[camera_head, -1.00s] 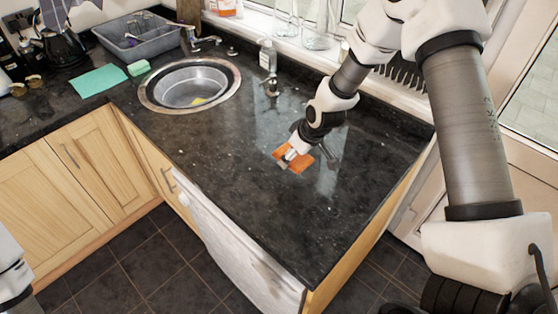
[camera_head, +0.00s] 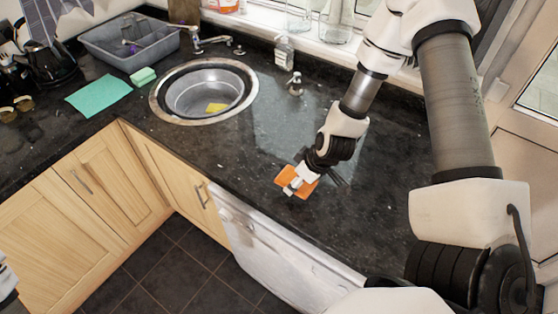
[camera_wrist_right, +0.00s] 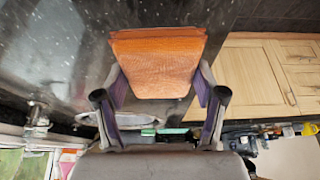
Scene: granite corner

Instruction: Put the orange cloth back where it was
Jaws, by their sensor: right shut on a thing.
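The orange cloth (camera_head: 297,179) shows in the head view over the dark counter, near its front edge, right of the sink. My right gripper (camera_head: 292,189) is shut on it. In the right wrist view the cloth (camera_wrist_right: 157,62) looks like a folded, nearly square pad, with one finger of my right gripper (camera_wrist_right: 158,86) at each side. In that view it stands out past the fingertips. I cannot tell whether it touches the counter. My left gripper is not in view; only a bit of my left arm shows at the left edge.
A round steel sink (camera_head: 160,107) holds a yellow sponge (camera_head: 216,107). A teal cloth (camera_head: 98,96), a green sponge (camera_head: 143,76) and a grey dish rack (camera_head: 112,47) lie left of it. A soap bottle (camera_head: 284,54) stands behind. The counter right of the sink is mostly clear.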

